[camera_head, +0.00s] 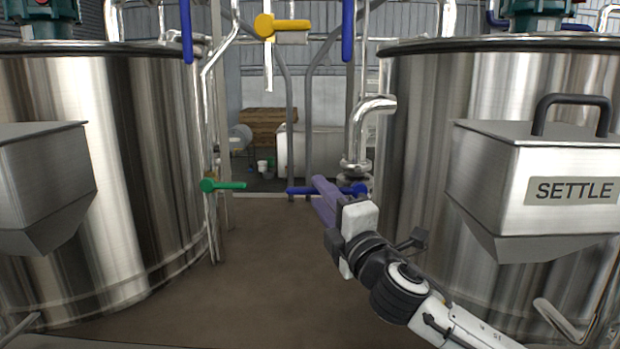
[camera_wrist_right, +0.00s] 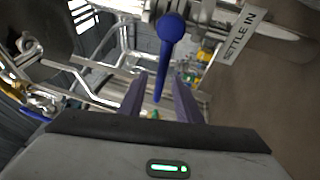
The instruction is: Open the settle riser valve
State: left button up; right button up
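A blue lever (camera_head: 300,190) lies level on a valve beside the right tank's pipe. In the right wrist view this lever (camera_wrist_right: 167,55) runs from its round hub down between my fingers, beside a tag (camera_wrist_right: 243,34) that seems to read "SETTLE IN". My right gripper (camera_head: 323,196) has its purple fingers at the lever; in the wrist view the right gripper (camera_wrist_right: 159,95) is open, with gaps to the lever. Another blue lever (camera_head: 348,30) hangs upright higher up near the right tank. No tag reading "riser" shows. My left gripper is not in view.
The right tank (camera_head: 420,100) carries a steel box with a "SETTLE" plate (camera_head: 575,190). A left tank (camera_head: 100,110) stands opposite. A green lever (camera_head: 225,185), a yellow lever (camera_head: 280,25) and a blue lever (camera_head: 186,30) sit on nearby pipes. Floor between the tanks is clear.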

jog(key=x, duration=0.6)
jog(key=shift+w+p, duration=0.3)
jog(key=shift+a, duration=0.1)
grip_shut()
